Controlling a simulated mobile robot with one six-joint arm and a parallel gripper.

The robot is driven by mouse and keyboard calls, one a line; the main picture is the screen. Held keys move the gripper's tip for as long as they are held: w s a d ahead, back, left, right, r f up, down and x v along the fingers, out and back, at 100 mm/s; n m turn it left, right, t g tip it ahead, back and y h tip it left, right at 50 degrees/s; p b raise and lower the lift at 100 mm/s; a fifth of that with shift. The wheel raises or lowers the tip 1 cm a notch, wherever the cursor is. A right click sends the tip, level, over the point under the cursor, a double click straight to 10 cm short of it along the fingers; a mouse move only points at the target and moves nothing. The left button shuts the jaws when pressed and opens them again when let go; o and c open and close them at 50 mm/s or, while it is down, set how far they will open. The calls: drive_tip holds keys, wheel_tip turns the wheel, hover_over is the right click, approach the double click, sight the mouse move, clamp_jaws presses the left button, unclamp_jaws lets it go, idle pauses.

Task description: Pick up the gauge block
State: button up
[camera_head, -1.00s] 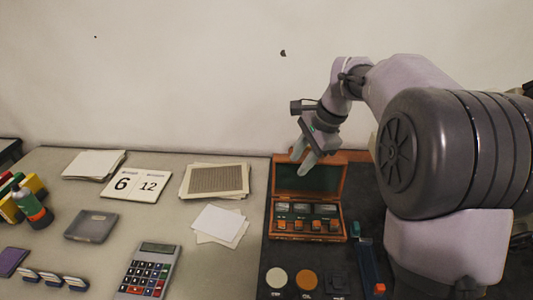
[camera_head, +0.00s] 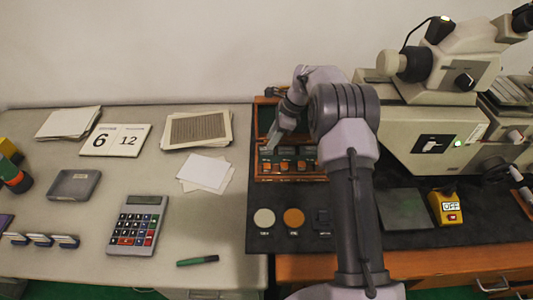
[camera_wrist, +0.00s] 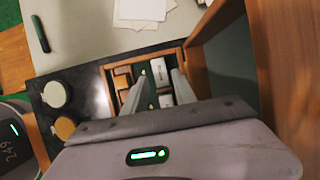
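The open wooden case (camera_head: 260,169) lies on the dark mat, with its lid upright behind. It also shows in the wrist view (camera_wrist: 147,56). A row of orange-brown pieces (camera_head: 283,166) sits along its front. Silver blocks, which look like gauge blocks (camera_wrist: 164,76), sit in the case behind the orange-brown pieces. My gripper (camera_head: 271,142) is low over the case. In the wrist view its two fingers are apart (camera_wrist: 160,75), with a silver block visible between them. I cannot tell whether the fingers touch any block. The gripper body hides the near part of the case.
The case lid (camera_wrist: 270,60) stands close beside my gripper. Cream (camera_head: 264,218) and orange (camera_head: 293,217) discs lie in front of the case. A microscope (camera_head: 440,120) stands to the right. A calculator (camera_head: 138,226) and papers (camera_head: 206,172) lie on the left, with bare table between.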

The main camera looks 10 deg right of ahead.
sight(266, 150)
drive_tip(key=b+x, duration=0.1)
drive_tip(key=x, duration=0.3)
drive_tip(key=shift+d+f+b, duration=0.1)
drive_tip(key=shift+f+b, duration=0.2)
drive_tip(key=shift+r, duration=0.15)
drive_tip(key=shift+c, duration=0.4)
clamp_jaws()
